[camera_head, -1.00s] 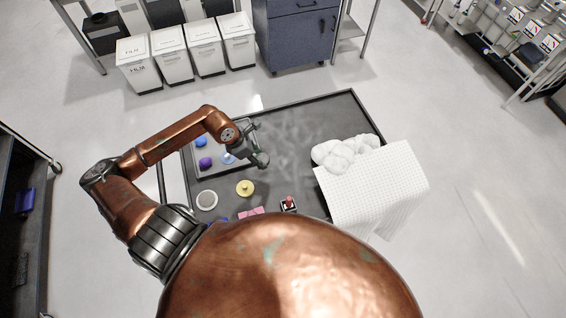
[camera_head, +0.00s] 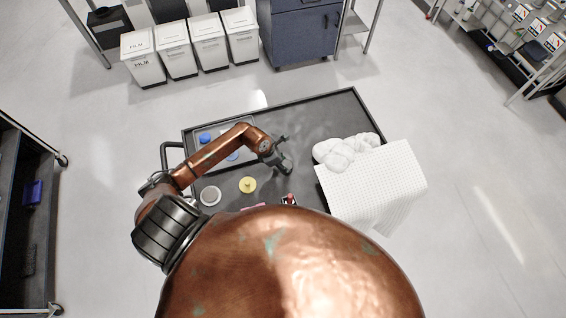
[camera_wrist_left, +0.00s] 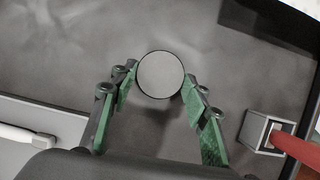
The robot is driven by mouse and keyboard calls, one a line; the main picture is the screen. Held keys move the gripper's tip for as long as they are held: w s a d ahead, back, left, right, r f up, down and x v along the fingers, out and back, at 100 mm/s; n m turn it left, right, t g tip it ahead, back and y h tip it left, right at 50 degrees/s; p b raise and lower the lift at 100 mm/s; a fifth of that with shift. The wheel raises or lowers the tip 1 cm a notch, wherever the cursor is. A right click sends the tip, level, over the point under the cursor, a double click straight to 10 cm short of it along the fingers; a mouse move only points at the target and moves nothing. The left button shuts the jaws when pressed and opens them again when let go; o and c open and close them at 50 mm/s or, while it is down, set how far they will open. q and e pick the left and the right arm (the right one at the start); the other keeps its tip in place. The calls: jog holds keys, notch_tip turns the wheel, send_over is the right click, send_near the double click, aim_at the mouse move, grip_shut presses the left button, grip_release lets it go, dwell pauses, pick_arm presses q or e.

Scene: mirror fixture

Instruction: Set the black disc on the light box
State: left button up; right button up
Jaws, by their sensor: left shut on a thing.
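My left gripper (camera_head: 283,163) hangs over the dark tabletop, right of the tray. In the left wrist view its green-padded fingers (camera_wrist_left: 160,92) are shut on a round disc (camera_wrist_left: 160,75). The disc has a grey face and a thin dark rim; I cannot tell whether this is the black disc. In the head view the held disc cannot be made out. I cannot tell which thing is the light box. A small box with a red part (camera_head: 289,199) stands near the front edge; its pale side shows in the left wrist view (camera_wrist_left: 256,130). My right gripper is out of view.
The tray (camera_head: 187,141) with blue pieces lies on the table's left. A pale round piece (camera_head: 210,195) and a yellow one (camera_head: 248,185) lie in front. A white cloth (camera_head: 372,185) and a lumpy white bundle (camera_head: 345,152) cover the right side. The table's middle is bare.

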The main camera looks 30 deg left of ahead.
pick_arm(q)
jog(key=shift+w+f, duration=0.1)
jog(key=shift+w, duration=0.05)
jog(key=o, duration=1.1)
jog(key=shift+o, duration=0.6)
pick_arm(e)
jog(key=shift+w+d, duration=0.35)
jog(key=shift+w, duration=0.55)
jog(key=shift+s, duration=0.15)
